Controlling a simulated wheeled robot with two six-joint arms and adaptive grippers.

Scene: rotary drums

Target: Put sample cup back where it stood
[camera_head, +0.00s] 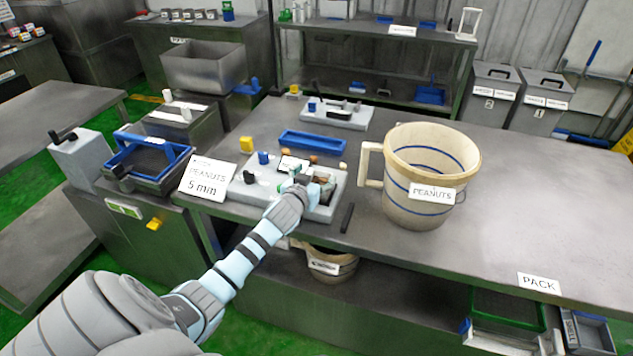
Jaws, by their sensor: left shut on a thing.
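My left gripper (312,183) is over the right part of a light grey sample board (237,192) on the steel table. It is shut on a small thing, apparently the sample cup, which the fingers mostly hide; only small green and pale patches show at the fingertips. I cannot tell whether it touches the board. A small blue cup (263,158) stands on the board's left part, near a dark green piece (248,177) and a white card (292,164). My right gripper is not in view.
A large cream bucket (432,205) labelled PEANUTS stands right of the board. A PEANUTS 5 mm sign (207,178) is at its left, a blue tray (313,142) behind, and a black bar (347,217) in front. The table's right side is mostly clear.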

